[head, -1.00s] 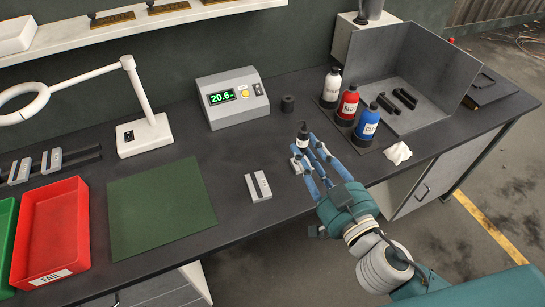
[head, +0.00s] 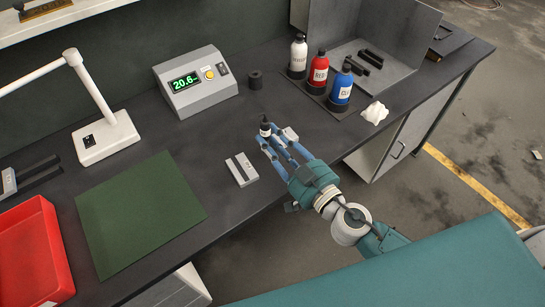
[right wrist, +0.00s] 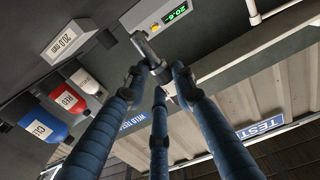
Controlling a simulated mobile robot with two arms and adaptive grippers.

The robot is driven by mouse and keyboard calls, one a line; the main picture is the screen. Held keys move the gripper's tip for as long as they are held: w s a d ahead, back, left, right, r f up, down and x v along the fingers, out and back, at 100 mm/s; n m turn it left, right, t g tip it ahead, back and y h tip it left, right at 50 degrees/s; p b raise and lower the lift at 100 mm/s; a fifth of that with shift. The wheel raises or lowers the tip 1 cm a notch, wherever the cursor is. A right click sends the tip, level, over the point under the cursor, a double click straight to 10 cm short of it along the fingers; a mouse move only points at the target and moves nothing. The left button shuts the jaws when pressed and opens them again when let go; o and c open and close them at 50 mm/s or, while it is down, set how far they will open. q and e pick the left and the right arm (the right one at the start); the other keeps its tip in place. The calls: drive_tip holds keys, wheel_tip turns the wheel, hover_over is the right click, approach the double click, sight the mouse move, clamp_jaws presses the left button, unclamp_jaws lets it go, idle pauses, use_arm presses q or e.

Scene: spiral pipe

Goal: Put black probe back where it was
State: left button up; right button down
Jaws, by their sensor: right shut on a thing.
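My right gripper (head: 270,137) is shut on the black probe (head: 265,128) and holds it upright above the bench, its dark top showing over the fingertips. In the right wrist view the probe (right wrist: 150,52) shows as a grey and black cylinder between the fingers. A short black cylinder (head: 255,79) stands on the bench just right of the grey meter (head: 197,84), which reads about 20.6. It is behind the probe and apart from it. A light grey block (head: 241,169) lies left of the gripper. My left gripper is not in view.
Three bottles, white (head: 298,55), red (head: 318,72) and blue (head: 341,88), stand in a black rack right of the gripper. A crumpled white cloth (head: 375,112) lies by the bench edge. A green mat (head: 140,212) and red tray (head: 35,255) are left.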

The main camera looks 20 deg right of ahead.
wheel_tip(320, 180, down, 4)
drive_tip(key=shift+f+b, duration=0.25)
drive_tip(key=shift+b, duration=0.95)
drive_tip(key=shift+f, duration=0.3)
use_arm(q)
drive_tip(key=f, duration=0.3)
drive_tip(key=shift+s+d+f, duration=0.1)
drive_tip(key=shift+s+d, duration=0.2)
use_arm(e)
drive_tip(key=shift+f+b, duration=0.15)
drive_tip(key=shift+b, duration=0.2)
drive_tip(key=c, duration=1.4)
unclamp_jaws()
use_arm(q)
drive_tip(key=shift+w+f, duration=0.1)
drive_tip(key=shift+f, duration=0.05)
